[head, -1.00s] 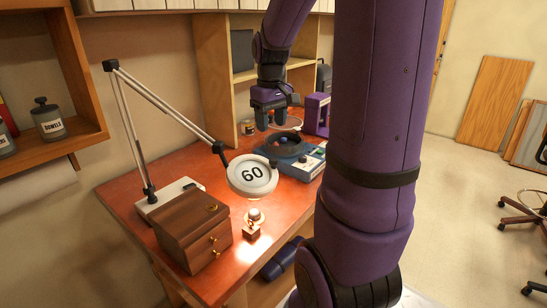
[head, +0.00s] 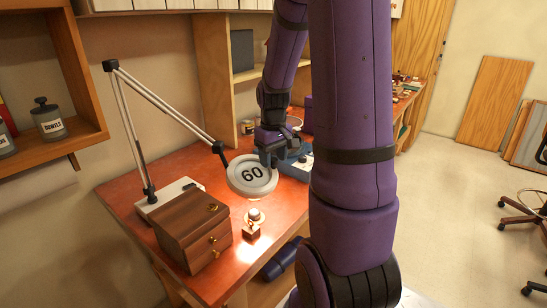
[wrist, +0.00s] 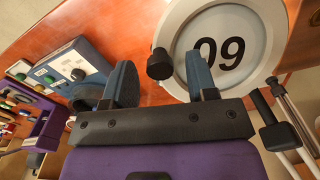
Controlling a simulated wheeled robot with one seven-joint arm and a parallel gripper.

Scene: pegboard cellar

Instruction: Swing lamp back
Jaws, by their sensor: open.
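My gripper (head: 268,160) is at the head's upper right edge in the head view. In the wrist view the lamp head (wrist: 215,48) lies just beyond my open fingers (wrist: 160,80), with a dark knob (wrist: 160,64) on its rim near them. I cannot tell whether a finger touches it.
A wooden drawer box (head: 192,232) stands in front of the lamp base. A small item (head: 253,225) sits under the light. A blue-and-white device (wrist: 72,67) and a purple case (wrist: 38,127) stand beside my gripper. Shelves rise behind the bench.

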